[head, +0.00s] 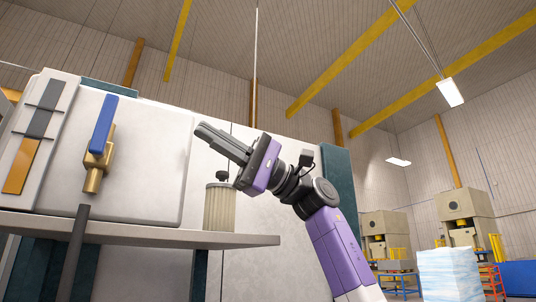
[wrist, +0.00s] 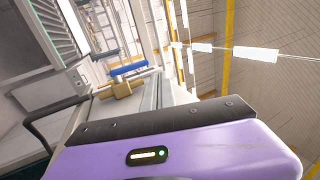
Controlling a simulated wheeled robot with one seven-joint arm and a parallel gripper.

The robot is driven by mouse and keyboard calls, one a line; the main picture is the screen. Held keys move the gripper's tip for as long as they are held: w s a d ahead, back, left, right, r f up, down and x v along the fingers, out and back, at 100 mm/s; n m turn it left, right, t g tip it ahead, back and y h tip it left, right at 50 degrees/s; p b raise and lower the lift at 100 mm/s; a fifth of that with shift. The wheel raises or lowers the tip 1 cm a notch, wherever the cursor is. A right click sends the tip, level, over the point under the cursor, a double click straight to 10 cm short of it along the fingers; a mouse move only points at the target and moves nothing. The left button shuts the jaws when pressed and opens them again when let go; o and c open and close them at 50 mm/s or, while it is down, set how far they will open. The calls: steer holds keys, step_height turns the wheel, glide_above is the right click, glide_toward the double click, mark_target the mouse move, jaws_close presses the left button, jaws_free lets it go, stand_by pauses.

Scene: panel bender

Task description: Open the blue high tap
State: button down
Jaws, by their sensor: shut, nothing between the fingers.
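The tap has a blue lever handle (head: 101,124) on a brass body (head: 95,170), in front of the white machine panel at the left of the head view. The lever stands upright, leaning slightly right. In the wrist view, the blue lever (wrist: 128,69) and brass body (wrist: 122,89) show small, beyond my purple gripper housing. My gripper (head: 203,131) is to the right of the tap, at about the lever's height in the picture. Its grey fingers point left and up, shut and empty, apart from the tap. The wrist view does not clearly show the fingertips.
A grey shelf (head: 150,231) runs below the tap. A ribbed beige cylinder (head: 219,208) with a black knob stands on it, just below my gripper. A dark post (head: 76,255) rises in front of the shelf below the tap. Machines and a wrapped stack (head: 449,274) stand far right.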

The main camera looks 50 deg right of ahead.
steer(key=s+d, duration=0.3)
steer(key=d, duration=0.8)
steer(key=shift+s+b, duration=0.2)
steer(key=shift+b, duration=0.15)
